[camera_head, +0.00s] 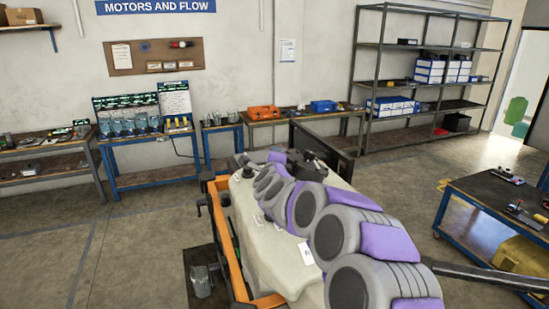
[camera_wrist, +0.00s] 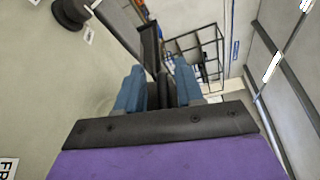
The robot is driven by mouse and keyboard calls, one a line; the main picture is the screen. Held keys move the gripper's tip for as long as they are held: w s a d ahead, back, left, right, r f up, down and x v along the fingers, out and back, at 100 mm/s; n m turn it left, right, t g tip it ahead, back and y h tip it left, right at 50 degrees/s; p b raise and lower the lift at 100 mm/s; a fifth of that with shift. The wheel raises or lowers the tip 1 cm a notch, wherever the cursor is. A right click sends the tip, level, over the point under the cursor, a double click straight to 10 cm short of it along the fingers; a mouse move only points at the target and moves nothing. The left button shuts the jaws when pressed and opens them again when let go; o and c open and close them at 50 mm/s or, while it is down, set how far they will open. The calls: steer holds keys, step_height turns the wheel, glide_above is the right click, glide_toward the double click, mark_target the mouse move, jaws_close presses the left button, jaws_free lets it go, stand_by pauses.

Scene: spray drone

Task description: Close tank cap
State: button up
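The pale tank (camera_head: 282,262) fills the lower middle of the head view, set in an orange frame. Its pale surface (camera_wrist: 45,85) also covers the left of the wrist view. A black round part (camera_wrist: 72,12) stands on it at the top left there; it looks like the cap, but I cannot tell whether it is seated. Black parts (camera_head: 306,166) show at the tank's far end, beyond my arm. My gripper (camera_wrist: 158,66) has two blue fingers standing apart, with dark parts between their bases and no held object visible. It is apart from the black round part.
My purple and grey arm lies across the tank in the head view. The orange frame (camera_head: 238,275) edges its left side. A blue-framed cart (camera_head: 470,188) stands at right. Workbenches (camera_head: 150,175) and shelving (camera_head: 428,75) line the back wall. Open floor (camera_head: 135,250) lies at left.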

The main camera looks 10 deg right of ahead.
steer(key=shift+w, duration=0.1)
steer(key=shift+c, duration=0.3)
jaws_close()
stand_by(0.4)
